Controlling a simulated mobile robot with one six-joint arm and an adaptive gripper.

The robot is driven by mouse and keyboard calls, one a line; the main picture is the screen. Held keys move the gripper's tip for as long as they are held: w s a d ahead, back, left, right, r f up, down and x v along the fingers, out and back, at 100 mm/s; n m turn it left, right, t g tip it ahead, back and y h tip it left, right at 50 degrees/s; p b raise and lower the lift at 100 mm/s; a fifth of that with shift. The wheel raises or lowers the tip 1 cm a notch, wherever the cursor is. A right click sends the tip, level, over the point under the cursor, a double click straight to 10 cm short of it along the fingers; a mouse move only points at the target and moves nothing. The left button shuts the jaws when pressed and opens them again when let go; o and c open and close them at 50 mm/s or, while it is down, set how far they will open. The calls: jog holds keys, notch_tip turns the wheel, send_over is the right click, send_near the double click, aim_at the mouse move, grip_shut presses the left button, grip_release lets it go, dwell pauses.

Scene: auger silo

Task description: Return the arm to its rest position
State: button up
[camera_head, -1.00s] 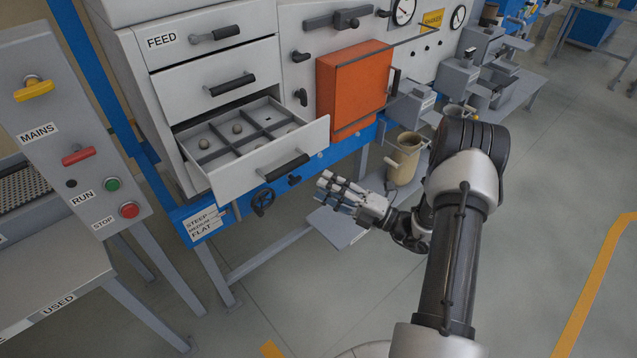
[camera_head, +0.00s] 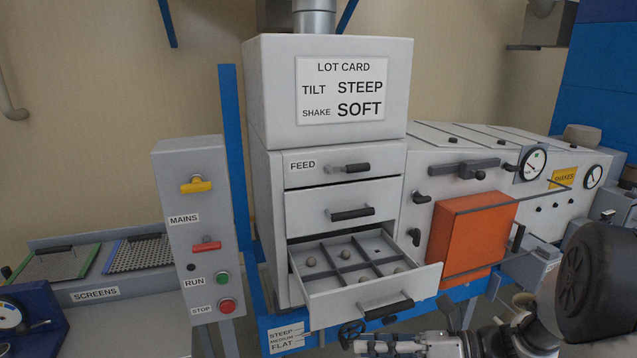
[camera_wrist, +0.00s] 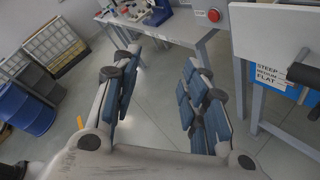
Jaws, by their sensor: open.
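My gripper (camera_wrist: 160,105) is open and empty in the wrist view, its two padded fingers apart with bare floor showing between them. In the head view my gripper (camera_head: 385,345) shows at the bottom edge, just below the front of the open drawer (camera_head: 395,292). My arm comes in from the lower right. The drawer is pulled out and has a compartment grid with several small round balls in it. The gripper looks apart from the drawer, though the gap is hard to judge.
A control box (camera_head: 200,232) with switches and buttons stands left of the drawer cabinet (camera_head: 275,235). An orange box (camera_head: 470,235) juts out at right. In the wrist view, a bench (camera_wrist: 165,30) stands ahead, and a blue barrel (camera_wrist: 22,112) and bins (camera_wrist: 55,50) are at left. Open floor lies between.

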jog(key=s+a+r+n+g+h, duration=0.2)
jog(key=s+n+h, duration=0.2)
jog(key=s+n, duration=0.35)
jog(key=s+a+r+n+g+h, duration=0.1)
jog(key=s+n+g+h, duration=0.1)
jog(key=s+n+h, duration=0.4)
jog(key=s+d+r+n+t+h, duration=0.3)
jog(key=s+d+n+t+h, duration=0.2)
jog(key=n, duration=0.9)
jog(key=shift+s+d+r+n, duration=0.2)
jog(key=shift+s+d+n, duration=0.15)
jog(key=shift+s+d, duration=0.4)
jog(key=shift+w+d, duration=0.1)
jog(key=shift+w, duration=0.05)
jog(key=shift+c, duration=0.8)
